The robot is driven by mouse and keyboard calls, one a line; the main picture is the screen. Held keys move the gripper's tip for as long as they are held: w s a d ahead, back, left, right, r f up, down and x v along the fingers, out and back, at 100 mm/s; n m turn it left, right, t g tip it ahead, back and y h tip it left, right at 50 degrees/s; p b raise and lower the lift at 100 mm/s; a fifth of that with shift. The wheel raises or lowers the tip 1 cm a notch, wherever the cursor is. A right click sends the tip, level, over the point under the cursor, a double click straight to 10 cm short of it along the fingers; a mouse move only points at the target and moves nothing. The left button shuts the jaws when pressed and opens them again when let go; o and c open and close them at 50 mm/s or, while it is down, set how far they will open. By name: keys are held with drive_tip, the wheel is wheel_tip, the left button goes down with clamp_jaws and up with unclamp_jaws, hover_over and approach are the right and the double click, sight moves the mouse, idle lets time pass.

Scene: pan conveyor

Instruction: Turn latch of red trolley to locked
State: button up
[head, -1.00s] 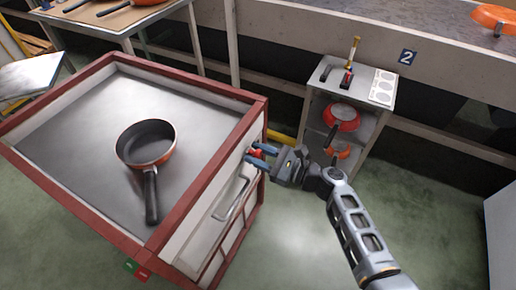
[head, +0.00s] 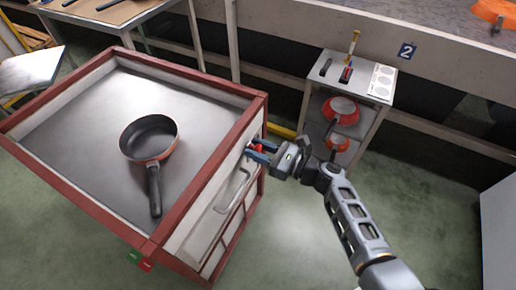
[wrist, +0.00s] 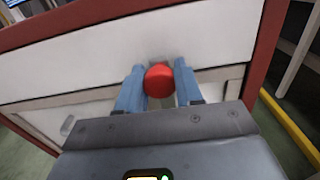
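The red trolley (head: 190,82) has red edges, pale side panels and a grey top, and stands at the left in the head view. Its latch has a round red knob (wrist: 159,80) on the side panel, seen in the wrist view; only a bit of red shows in the head view. My gripper (head: 261,151) is at that panel near the trolley's right corner. In the wrist view its blue fingers (wrist: 160,88) stand on either side of the knob and appear to touch it. The latch's base is mostly hidden behind the knob and fingers.
A pan (head: 149,138) lies on the trolley top. A metal handle (head: 232,191) sticks out of the side panel below the gripper. A small shelf stand (head: 371,118) with red pans is close behind the gripper. Green floor (head: 420,215) is free at the right.

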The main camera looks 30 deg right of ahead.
drive_tip(key=o, duration=0.4)
drive_tip(key=shift+s, duration=0.1)
drive_tip(key=shift+v, duration=3.85)
